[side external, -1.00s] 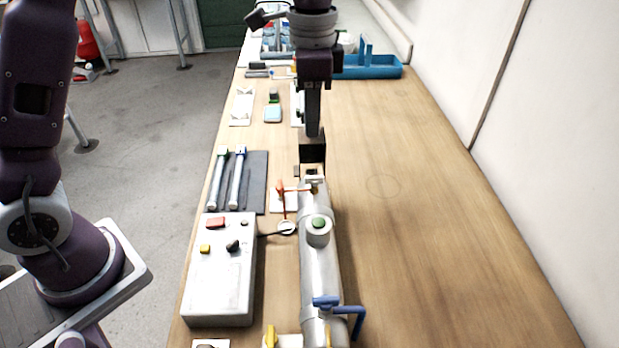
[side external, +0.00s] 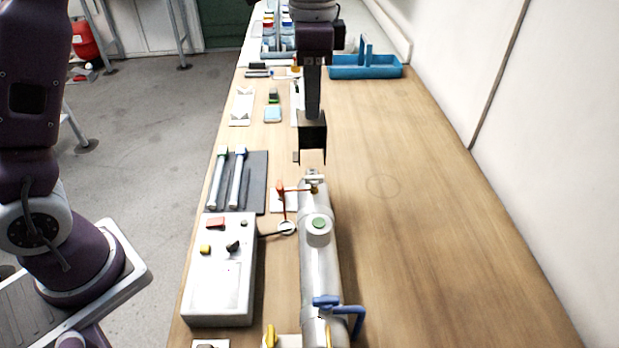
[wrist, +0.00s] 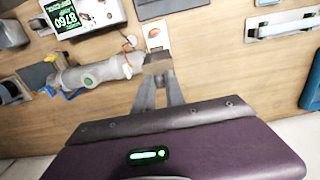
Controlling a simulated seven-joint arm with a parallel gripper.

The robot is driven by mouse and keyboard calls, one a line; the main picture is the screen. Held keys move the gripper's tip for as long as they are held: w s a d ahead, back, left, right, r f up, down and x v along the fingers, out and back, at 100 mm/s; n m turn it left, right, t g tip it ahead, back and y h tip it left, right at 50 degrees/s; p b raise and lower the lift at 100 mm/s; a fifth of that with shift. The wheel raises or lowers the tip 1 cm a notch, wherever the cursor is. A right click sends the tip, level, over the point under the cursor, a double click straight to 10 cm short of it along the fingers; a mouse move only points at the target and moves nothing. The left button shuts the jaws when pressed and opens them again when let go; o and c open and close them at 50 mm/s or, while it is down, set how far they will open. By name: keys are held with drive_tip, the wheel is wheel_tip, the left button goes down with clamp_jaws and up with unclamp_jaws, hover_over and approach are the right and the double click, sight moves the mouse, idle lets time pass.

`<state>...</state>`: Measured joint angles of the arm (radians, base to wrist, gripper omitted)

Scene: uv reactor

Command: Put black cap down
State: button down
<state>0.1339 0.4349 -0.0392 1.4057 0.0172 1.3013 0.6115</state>
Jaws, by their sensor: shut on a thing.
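My gripper (side external: 312,112) is shut on the black cap (side external: 312,130), a dark boxy piece with two thin sides pointing down. It hangs above the bench, just beyond the far end of the metal reactor tube (side external: 321,270). A gap shows in the picture between the cap and the tube end. In the wrist view, my finger tips (wrist: 157,75) converge on the cap (wrist: 157,62), close to the end of the reactor tube (wrist: 100,74). The finger tips are partly hidden by the cap in the side view.
A grey control box (side external: 219,275) stands left of the tube. Two lamp tubes lie on a dark mat (side external: 258,180). A blue tray (side external: 365,72) is at the back right. A blue valve handle (side external: 345,306) sticks out near the front. The bench on the right is clear.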

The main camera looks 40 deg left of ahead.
drive_tip(key=w+a+f, duration=0.1)
drive_tip(key=w+a, duration=0.1)
drive_tip(key=a, duration=1)
drive_tip(key=w+a, duration=0.3)
drive_tip(key=a, duration=0.9)
wheel_tip(320, 180, down, 10)
drive_tip(key=shift+s+a+f, duration=0.15)
drive_tip(key=shift+s+a, duration=0.15)
drive_tip(key=shift+a, duration=0.15)
drive_tip(key=shift+f, duration=0.1)
drive_tip(key=c, duration=1.4)
unclamp_jaws()
